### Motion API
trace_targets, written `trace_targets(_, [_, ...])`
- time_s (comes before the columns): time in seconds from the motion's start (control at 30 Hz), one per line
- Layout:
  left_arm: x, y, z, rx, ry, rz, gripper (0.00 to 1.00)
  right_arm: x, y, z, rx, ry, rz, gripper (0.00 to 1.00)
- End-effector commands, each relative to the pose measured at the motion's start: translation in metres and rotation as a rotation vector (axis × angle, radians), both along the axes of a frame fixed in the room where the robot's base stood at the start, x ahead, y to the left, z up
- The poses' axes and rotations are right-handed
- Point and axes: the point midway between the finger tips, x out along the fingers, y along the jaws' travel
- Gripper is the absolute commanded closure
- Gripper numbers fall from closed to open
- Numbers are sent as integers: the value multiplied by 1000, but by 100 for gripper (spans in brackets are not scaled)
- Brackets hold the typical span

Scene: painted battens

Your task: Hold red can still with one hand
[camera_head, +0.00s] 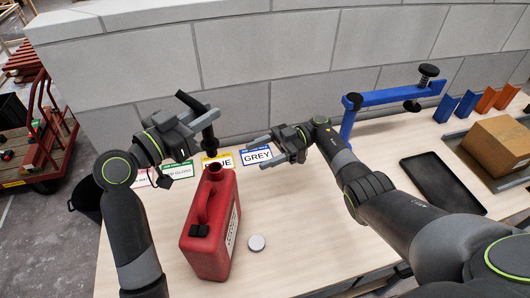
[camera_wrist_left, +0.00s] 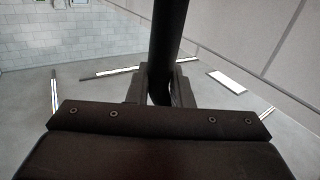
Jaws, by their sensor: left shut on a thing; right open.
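The red can (camera_head: 210,225) stands upright on the light wooden table, its handle toward the left and a pale label on its right side. My left gripper (camera_head: 203,120) is above the can, shut on a black tube-like piece (camera_head: 210,138). The lower end of this piece hangs just above the can's top opening; I cannot tell if they touch. The black piece also runs between the fingers in the left wrist view (camera_wrist_left: 166,45). My right gripper (camera_head: 264,150) is open and empty, to the right of the can's top and apart from it, fingers pointing left.
A white round cap (camera_head: 256,243) lies right of the can. A blue clamp (camera_head: 390,97), a black tray (camera_head: 442,182) and a cardboard box (camera_head: 497,146) are to the right. A block wall (camera_head: 290,60) closes the back.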

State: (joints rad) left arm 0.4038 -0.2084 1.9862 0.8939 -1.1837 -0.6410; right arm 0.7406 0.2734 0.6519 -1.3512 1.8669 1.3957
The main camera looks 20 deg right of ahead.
Motion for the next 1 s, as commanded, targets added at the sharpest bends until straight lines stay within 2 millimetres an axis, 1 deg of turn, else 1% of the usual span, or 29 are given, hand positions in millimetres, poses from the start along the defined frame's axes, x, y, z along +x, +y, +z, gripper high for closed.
trace_targets(0.17, [0,0,0,0,0,0,100,-6,21,0,3,-1,2,40])
trace_targets(0.4, [0,0,0,0,0,0,100,-17,67,0,5,-2,2,40])
trace_targets(0.6, [0,0,0,0,0,0,100,-24,97,0,2,-1,0,40])
trace_targets(0.8, [0,0,0,0,0,0,100,-27,111,0,1,-1,-1,40])
trace_targets(1.0, [0,0,0,0,0,0,100,-27,113,0,0,0,-2,40])
